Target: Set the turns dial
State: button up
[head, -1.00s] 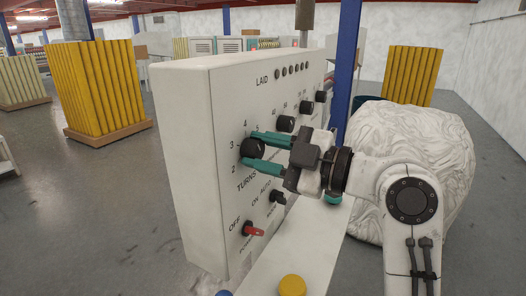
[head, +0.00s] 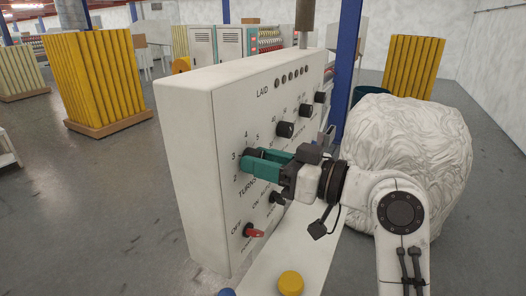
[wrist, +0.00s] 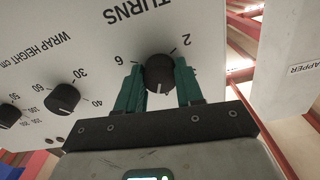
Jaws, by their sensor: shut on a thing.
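The turns dial (wrist: 160,73) is a round black knob on the white control panel (head: 190,130). Its label and numbers appear upside down in the wrist view, with 6 to its left and 2 to its upper right. A small white mark shows on the knob's lower side there; the number it faces is hidden. My gripper (wrist: 159,84) has one teal finger on each side of the dial and is shut on it. In the head view my gripper (head: 254,163) reaches the panel from the right, and its fingers cover most of the dial.
The wrap height knob (wrist: 62,98) and another knob (wrist: 9,115) are left of the dial in the wrist view. A red-tipped power switch (head: 254,233) is low on the panel. A yellow button (head: 291,284) is in front. A white wrapped bulk (head: 420,150) stands right.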

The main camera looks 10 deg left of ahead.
jog(key=shift+f+m+p, duration=0.1)
jog(key=shift+m+p, duration=2.35)
jog(key=shift+m, duration=0.85)
jog(key=shift+f, duration=0.1)
jog(key=o, duration=1)
jog(key=shift+o, duration=0.2)
jog(key=b+v, duration=0.2)
jog(key=v, duration=0.8)
jog(key=shift+d+b, duration=0.4)
jog(key=shift+s, duration=0.15)
